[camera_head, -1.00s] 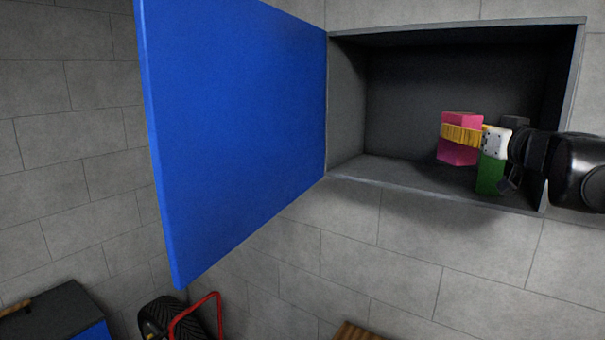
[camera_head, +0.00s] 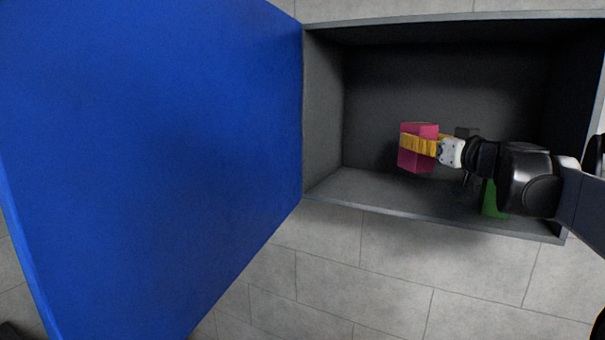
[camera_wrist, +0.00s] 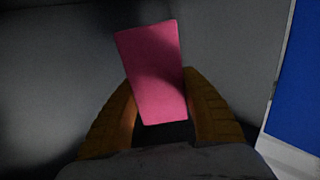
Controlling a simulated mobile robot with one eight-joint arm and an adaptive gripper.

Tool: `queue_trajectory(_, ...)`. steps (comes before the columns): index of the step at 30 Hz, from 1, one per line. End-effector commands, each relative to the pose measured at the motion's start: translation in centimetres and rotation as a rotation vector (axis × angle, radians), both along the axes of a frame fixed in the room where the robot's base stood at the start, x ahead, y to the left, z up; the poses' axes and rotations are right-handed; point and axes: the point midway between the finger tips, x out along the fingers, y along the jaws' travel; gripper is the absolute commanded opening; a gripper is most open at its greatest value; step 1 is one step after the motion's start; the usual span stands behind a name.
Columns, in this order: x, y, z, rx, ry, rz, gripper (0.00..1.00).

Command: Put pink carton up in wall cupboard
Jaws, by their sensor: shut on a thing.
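The pink carton (camera_head: 421,165) is held between the yellow fingers of my gripper (camera_head: 419,145), inside the opening of the grey wall cupboard (camera_head: 322,120). In the head view it appears above the cupboard floor, slightly tilted. In the wrist view the carton (camera_wrist: 155,75) stands between the two fingers of my gripper (camera_wrist: 161,110), with cupboard walls around it. My gripper is shut on it. The cupboard's blue door (camera_head: 160,140) hangs wide open at the left. Part of the cupboard's right side is hidden by my arm.
A green thing (camera_head: 491,200) stands on the cupboard floor at the right, partly hidden by my arm. A dark thing (camera_head: 466,133) shows behind my gripper. The left part of the cupboard floor is clear. The door edge also shows in the wrist view (camera_wrist: 298,90).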

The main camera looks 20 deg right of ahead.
Motion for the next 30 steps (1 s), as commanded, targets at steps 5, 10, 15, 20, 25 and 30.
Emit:
queue_trajectory(5, 0.0, 0.0, -2.5, 0.0, 0.0, -0.001, 0.14)
queue_trajectory(10, 0.0, 0.0, -4.7, 0.0, 0.0, 0.0, 0.14)
queue_trajectory(15, 0.0, 0.0, -6.8, 0.0, 0.0, 0.0, 0.14)
queue_trajectory(20, -0.1, 0.0, -7.0, 0.0, 0.0, 0.0, 0.14)
queue_trajectory(25, 0.0, 0.0, -7.2, 0.0, 0.0, 0.0, 0.14)
queue_trajectory(30, 0.0, 0.0, -7.2, 0.0, 0.0, 0.0, 0.69)
